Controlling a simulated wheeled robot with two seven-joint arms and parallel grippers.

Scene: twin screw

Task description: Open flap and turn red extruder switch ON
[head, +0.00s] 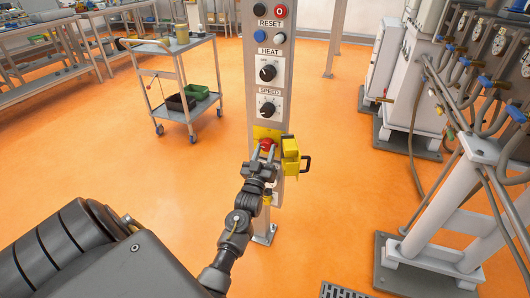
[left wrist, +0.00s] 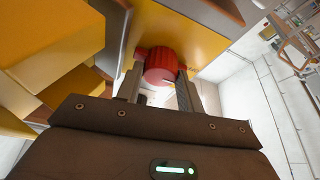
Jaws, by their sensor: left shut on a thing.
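The red extruder switch (head: 267,144) sits on a yellow plate (head: 262,131) low on the grey control column. My left gripper (head: 263,152) is at the switch, its fingers shut on either side of the red knob. The left wrist view shows the red knob (left wrist: 160,66) between the two fingers (left wrist: 160,88). The yellow flap (head: 291,158) stands swung open to the right of the switch, with a dark handle at its right side. In the left wrist view a large yellow part (left wrist: 55,45) fills the upper left. My right gripper is not in view.
The control column (head: 275,100) also carries the SPEED knob (head: 267,109), the HEAT knob (head: 267,73) and several buttons above. A trolley (head: 185,105) with bins stands to the left. Pipes and white machinery (head: 415,85) stand at the right. Orange floor is open around the column.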

